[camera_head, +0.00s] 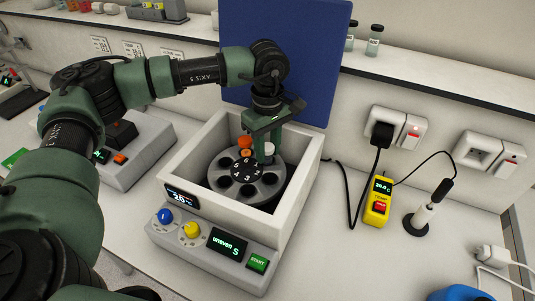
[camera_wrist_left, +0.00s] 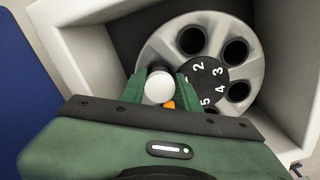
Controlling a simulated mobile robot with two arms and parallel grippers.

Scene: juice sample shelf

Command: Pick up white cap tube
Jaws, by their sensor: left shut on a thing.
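The white cap tube (camera_wrist_left: 158,87) shows its round white cap between the fingers of my left gripper (camera_wrist_left: 160,90) in the left wrist view. In the head view the white cap (camera_head: 268,148) shows just below the fingertips of my left gripper (camera_head: 265,150). The gripper is shut on it, over the grey rotor (camera_head: 271,188) of the centrifuge. I cannot tell whether the tube's lower part is still in a rotor hole. An orange cap (camera_head: 245,142) sits on the rotor just left of the gripper. My right gripper is not in view.
The centrifuge's pale walls (camera_head: 302,175) surround the rotor closely, and its blue lid (camera_head: 310,60) stands open behind. Several rotor holes are empty. A yellow device (camera_head: 377,200) and cables lie to the right. A blue thing (camera_head: 460,293) is at the bottom right.

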